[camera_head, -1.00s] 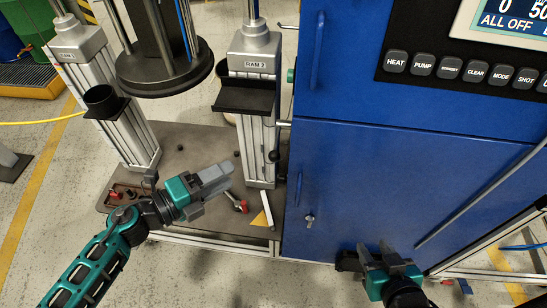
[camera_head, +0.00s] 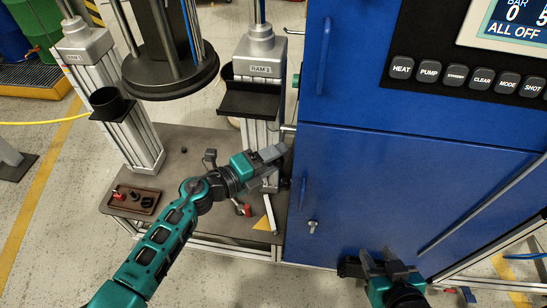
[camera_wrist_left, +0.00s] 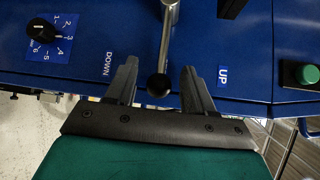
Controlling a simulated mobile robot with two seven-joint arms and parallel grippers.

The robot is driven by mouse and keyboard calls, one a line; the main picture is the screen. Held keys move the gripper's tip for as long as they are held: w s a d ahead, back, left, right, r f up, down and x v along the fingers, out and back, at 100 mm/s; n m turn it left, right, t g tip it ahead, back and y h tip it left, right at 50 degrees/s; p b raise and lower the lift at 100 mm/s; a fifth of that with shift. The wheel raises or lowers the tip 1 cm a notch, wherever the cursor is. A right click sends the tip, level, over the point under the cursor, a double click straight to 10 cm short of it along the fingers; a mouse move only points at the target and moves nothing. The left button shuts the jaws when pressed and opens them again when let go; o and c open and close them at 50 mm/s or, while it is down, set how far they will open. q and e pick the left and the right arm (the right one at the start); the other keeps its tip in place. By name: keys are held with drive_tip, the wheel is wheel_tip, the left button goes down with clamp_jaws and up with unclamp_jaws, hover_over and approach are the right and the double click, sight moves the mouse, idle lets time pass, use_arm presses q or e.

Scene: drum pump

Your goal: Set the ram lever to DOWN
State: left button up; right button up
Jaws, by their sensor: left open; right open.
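The ram lever (camera_wrist_left: 168,38) shows in the left wrist view as a metal rod ending in a black ball knob (camera_wrist_left: 159,86). It stands between the DOWN label (camera_wrist_left: 107,64) on the left and the UP label (camera_wrist_left: 223,77) on the right. My left gripper (camera_wrist_left: 160,78) is open, with one finger on each side of the knob and gaps visible. In the head view my left gripper (camera_head: 274,153) is beside the blue cabinet and hides the knob. My right gripper (camera_head: 378,260) is open and empty low in front of the cabinet.
The RAM 2 column (camera_head: 260,70) stands just behind my left gripper. The blue cabinet (camera_head: 390,190) fills the right. The left wrist view shows a numbered rotary dial (camera_wrist_left: 42,29) and a green button (camera_wrist_left: 307,74) near the lever.

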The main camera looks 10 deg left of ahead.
use_arm(q)
clamp_jaws()
idle(0.5)
